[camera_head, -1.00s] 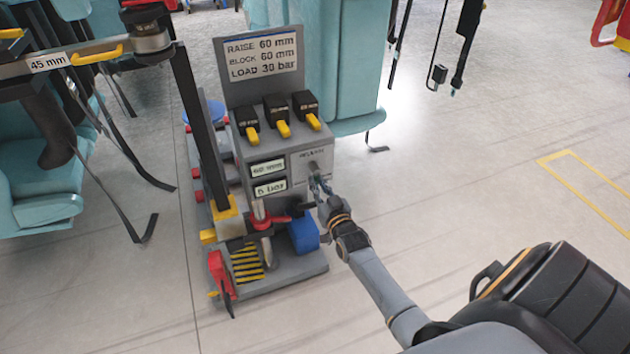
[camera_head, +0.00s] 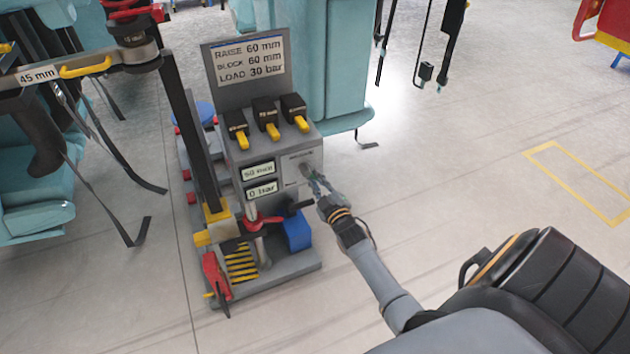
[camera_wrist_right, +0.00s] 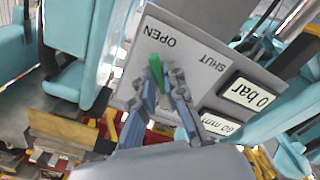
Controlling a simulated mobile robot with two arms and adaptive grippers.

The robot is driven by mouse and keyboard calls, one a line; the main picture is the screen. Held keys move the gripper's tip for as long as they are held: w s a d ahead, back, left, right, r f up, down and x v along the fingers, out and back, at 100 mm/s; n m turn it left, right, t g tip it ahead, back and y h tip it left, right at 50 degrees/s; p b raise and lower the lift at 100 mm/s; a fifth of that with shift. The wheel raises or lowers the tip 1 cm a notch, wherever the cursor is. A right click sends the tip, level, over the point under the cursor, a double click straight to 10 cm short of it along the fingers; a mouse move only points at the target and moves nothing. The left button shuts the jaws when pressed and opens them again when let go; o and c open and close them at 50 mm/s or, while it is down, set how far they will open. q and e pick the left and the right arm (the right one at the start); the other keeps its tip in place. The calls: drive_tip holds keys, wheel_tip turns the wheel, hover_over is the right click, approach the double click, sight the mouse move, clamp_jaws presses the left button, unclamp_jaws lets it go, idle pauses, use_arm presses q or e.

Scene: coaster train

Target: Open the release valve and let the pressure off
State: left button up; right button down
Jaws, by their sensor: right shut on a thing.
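The release valve panel (camera_head: 292,181) is on the front of the grey pump unit. In the right wrist view the panel (camera_wrist_right: 130,60) has the printed words OPEN and SHUT. A green valve handle (camera_wrist_right: 156,70) lies at the fingers, its end towards OPEN. My right gripper (camera_head: 310,177) is shut on this handle; its fingers (camera_wrist_right: 165,85) partly hide it. The pressure display (camera_head: 262,190) reads 0 bar, and it also shows in the right wrist view (camera_wrist_right: 249,94). The display above it (camera_head: 257,171) reads 60 mm. My left gripper is not in view.
A sign (camera_head: 247,62) reads RAISE 60 mm, BLOCK 60 mm, LOAD 30 bar. Several yellow-handled levers (camera_head: 270,122) top the unit. A beam marked 45 mm (camera_head: 37,76) and teal seats (camera_head: 35,215) are at left. The floor at right (camera_head: 480,150) is clear.

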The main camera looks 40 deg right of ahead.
drive_tip(key=shift+d+n, duration=0.1)
drive_tip(key=shift+n, duration=0.2)
idle(0.4)
drive_tip(key=c, duration=1.4)
unclamp_jaws()
drive_tip(key=v, duration=1.2)
